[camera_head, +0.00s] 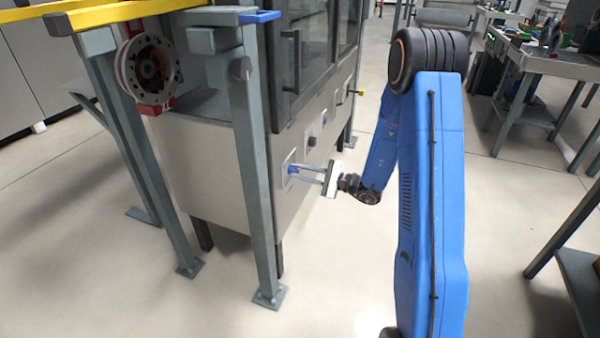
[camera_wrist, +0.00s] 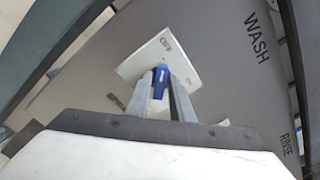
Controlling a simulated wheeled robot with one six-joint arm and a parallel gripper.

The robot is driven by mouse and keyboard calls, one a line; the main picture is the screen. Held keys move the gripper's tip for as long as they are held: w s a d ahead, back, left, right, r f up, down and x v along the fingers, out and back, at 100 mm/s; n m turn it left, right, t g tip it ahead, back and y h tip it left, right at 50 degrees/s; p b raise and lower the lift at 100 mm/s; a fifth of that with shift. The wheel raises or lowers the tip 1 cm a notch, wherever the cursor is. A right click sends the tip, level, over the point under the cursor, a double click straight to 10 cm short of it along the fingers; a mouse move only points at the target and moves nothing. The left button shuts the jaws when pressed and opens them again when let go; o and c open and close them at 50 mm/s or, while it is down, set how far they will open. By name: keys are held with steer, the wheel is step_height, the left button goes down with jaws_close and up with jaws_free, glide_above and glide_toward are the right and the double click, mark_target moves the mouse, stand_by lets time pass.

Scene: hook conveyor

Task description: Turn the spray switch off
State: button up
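The spray switch is a blue knob (camera_wrist: 161,80) on a white square plate (camera_wrist: 151,64) with an OFF mark at its top and a smaller mark at its right. In the head view the blue knob (camera_head: 293,169) sits low on the grey machine's side panel. My gripper (camera_wrist: 162,82) is at the plate, with one finger on each side of the knob. The fingertips look close against the knob and seem shut on it. The head view also shows my gripper (camera_head: 299,172) reaching the panel from the right. The fingers hide part of the knob, and I cannot tell exactly which mark it points to.
The WASH lettering (camera_wrist: 257,37) and RINSE lettering (camera_wrist: 285,144) mark the panel. A grey frame post (camera_head: 254,170) stands left of the switch. The floor in front is clear.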

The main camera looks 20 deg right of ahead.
steer(key=shift+o, duration=0.5)
steer(key=v, duration=1.7)
steer(key=shift+s+d, duration=0.15)
steer(key=shift+r, duration=0.1)
steer(key=s+a+r+n+g+h, duration=0.2)
steer(key=s+a+r+n+g, duration=0.25)
steer(key=s+a, duration=0.35)
steer(key=s+a+r+n+g+h, duration=0.2)
steer(key=s+a+r+n+g, duration=0.35)
steer(key=s, duration=0.55)
steer(key=s+d+r+n+t+h, duration=0.2)
steer(key=s+d+r+n+h, duration=0.1)
steer(key=s+h, duration=0.2)
steer(key=s+d+r+n+t+h, duration=0.2)
steer(key=s+h, duration=0.3)
steer(key=s, duration=0.3)
steer(key=shift+s+d+r+n+h, duration=0.35)
steer(key=shift+d+r+n, duration=0.15)
steer(key=shift+d, duration=0.2)
